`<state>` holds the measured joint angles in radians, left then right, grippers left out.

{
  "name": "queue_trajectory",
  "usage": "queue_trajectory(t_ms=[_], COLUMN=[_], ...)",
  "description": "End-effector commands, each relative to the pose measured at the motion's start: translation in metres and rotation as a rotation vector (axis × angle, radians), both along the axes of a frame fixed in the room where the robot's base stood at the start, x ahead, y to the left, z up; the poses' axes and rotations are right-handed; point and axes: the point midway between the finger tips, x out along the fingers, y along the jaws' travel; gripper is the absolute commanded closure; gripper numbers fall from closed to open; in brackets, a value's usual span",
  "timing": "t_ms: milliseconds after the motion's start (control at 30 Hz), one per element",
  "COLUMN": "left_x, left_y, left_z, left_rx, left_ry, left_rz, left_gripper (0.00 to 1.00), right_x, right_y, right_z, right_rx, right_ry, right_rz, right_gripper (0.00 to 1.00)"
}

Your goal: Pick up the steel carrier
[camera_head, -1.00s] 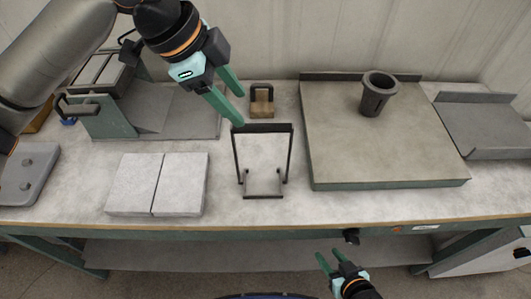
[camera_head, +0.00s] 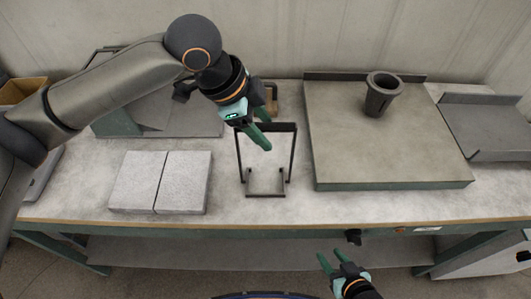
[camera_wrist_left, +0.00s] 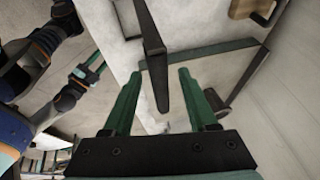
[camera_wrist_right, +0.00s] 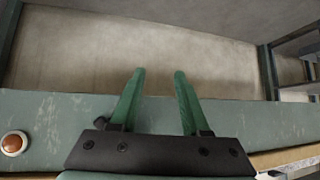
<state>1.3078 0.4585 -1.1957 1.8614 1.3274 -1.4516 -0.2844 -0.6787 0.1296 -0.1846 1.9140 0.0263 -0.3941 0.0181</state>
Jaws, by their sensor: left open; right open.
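The steel carrier (camera_head: 239,165) is a dark upright frame with a top bar and a small low base, standing on the bench in the middle of the head view. My left gripper (camera_head: 267,132) is open at its top bar, partly covering it. In the left wrist view the carrier's bar (camera_wrist_left: 148,45) shows between the two open fingers (camera_wrist_left: 157,78); I cannot tell whether they touch it. My right gripper (camera_head: 332,255) is open and empty, low in front of the bench, away from the carrier. Its fingers (camera_wrist_right: 157,75) also show in the right wrist view.
Two pale slabs (camera_head: 135,180) lie left of the carrier. A large flat plate (camera_head: 400,150) with a dark cup (camera_head: 381,98) is on the right, with a grey tray (camera_head: 490,130) beyond. A brown block (camera_head: 272,97) stands behind the carrier, partly hidden by my left gripper.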

Motion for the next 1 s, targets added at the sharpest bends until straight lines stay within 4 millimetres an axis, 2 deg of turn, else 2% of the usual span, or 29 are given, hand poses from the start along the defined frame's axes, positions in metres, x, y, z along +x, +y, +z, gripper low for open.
queue_trajectory(t_ms=[967, 1000], left_x=[-0.0002, -0.0002], left_y=[0.0003, 0.0004], left_z=[-0.0048, -0.0047], left_rx=[0.000, 0.000], left_ry=[0.000, 0.000], left_rz=[0.000, 0.000], left_gripper=[0.42, 0.44], right_x=[-0.0004, -0.0004], right_y=[-0.0007, -0.0007], right_z=[0.0079, 0.0079], right_rx=[-0.002, -0.002], right_ry=[0.001, 0.001], right_rz=[0.001, 0.001], right_gripper=[0.54, 0.54])
